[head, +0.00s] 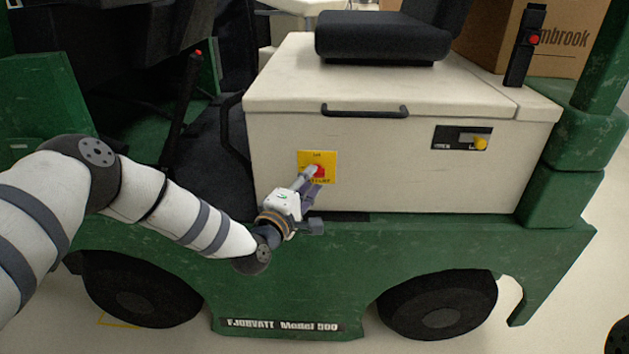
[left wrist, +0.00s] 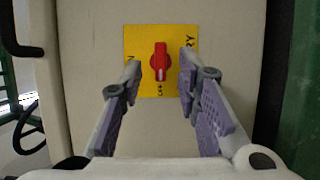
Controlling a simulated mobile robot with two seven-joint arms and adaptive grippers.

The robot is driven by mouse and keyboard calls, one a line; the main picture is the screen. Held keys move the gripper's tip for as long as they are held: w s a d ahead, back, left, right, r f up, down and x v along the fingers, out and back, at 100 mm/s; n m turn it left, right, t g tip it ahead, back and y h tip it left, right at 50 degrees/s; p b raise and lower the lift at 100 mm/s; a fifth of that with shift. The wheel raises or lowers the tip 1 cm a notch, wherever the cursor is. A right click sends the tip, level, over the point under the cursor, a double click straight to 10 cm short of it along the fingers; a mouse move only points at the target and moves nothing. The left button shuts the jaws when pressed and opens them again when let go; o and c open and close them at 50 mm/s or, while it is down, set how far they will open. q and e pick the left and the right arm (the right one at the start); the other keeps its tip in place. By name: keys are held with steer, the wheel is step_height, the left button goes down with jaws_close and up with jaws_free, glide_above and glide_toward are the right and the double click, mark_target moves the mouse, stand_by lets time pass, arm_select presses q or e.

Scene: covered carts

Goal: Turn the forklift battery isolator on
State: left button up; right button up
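The battery isolator is a red rotary knob (head: 318,170) on a yellow plate (head: 330,157) on the cream side panel of the forklift. In the left wrist view the red knob (left wrist: 160,62) stands lengthwise up and down in the picture, with a pale mark at its lower end, on the yellow plate (left wrist: 133,42). My left gripper (head: 311,180) is in front of the plate. In the left wrist view my left gripper (left wrist: 160,72) is open, with one finger on each side of the knob and a gap to both. My right gripper is not in view.
The cream battery cover (head: 390,90) has a black handle (head: 364,111). A black seat (head: 383,36) is above. The green chassis (head: 420,240) juts out below the panel. A cardboard box (head: 570,40) stands behind.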

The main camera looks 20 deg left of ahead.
arm_select(q)
steer(key=shift+w+d, duration=0.15)
steer(key=shift+w, duration=0.8)
jaws_close()
